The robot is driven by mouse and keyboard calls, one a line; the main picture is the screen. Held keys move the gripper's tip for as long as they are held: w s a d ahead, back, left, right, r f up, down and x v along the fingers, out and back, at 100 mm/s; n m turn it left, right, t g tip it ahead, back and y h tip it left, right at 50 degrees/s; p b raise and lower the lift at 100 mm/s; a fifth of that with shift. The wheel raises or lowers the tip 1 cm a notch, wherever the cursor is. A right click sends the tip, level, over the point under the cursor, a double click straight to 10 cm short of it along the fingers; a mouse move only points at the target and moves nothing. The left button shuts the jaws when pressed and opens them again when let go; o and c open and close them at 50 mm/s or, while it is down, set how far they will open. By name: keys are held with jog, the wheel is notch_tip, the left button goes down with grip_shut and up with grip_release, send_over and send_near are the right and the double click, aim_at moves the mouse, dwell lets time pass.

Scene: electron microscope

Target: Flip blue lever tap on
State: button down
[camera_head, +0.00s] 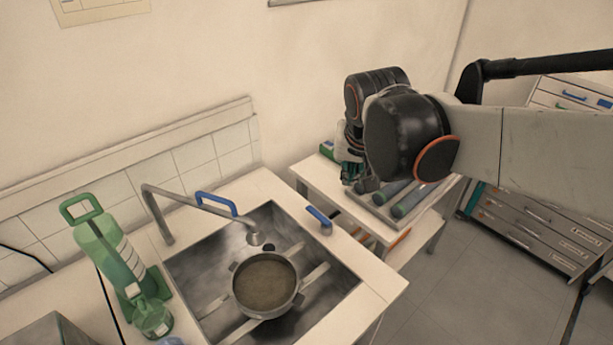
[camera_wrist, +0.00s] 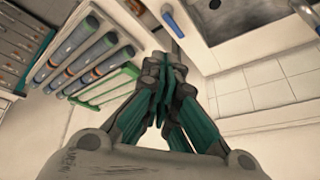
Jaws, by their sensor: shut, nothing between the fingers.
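A blue lever (camera_head: 318,216) stands on a small metal base at the right rear corner of the sink counter. It also shows at the top of the wrist view (camera_wrist: 172,22). A second blue handle (camera_head: 216,203) is behind the bent metal spout (camera_head: 205,205), which reaches over the sink. I cannot tell which one the task means. My gripper (camera_head: 349,172) is over the side table right of the sink, partly hidden by my arm. In the wrist view its green-padded fingers (camera_wrist: 165,78) are together and empty, apart from the blue lever.
The metal sink (camera_head: 205,260) holds a round pot (camera_head: 265,284) on crossing bars. A green bottle (camera_head: 110,250) stands left of the sink. The side table (camera_head: 370,236) carries a tray of grey cylinders (camera_head: 410,198). Drawers (camera_head: 530,225) stand at the right.

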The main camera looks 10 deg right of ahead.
jog(key=w+f+m+g+h, duration=0.1)
jog(key=w+f+m, duration=0.1)
jog(key=w+f, duration=0.35)
jog(key=w+f+m+g, duration=0.1)
jog(key=w+f+m, duration=0.15)
jog(key=w, duration=0.55)
jog(key=m+g+h+b, duration=0.1)
jog(key=m, duration=0.3)
send_over(318, 216)
jog(key=w+d, duration=0.3)
jog(key=w, duration=0.2)
notch_tip(318, 216, down, 14)
jog(key=shift+a, duration=0.25)
jog(key=b+x, duration=0.2)
jog(key=x, duration=0.3)
jog(key=b+x, duration=0.2)
jog(key=x, duration=0.3)
jog(key=shift+s+d+f, duration=0.2)
jog(key=shift+d, duration=0.05)
jog(key=a, duration=0.1)
jog(key=s+a+b, duration=0.1)
jog(key=shift+s+a+r+n, duration=0.2)
jog(key=shift+s+a+n, duration=0.05)
jog(key=shift+a, duration=0.15)
jog(key=shift+s+a+r, duration=0.1)
jog(key=shift+s+a, duration=0.15)
jog(key=shift+a, duration=0.15)
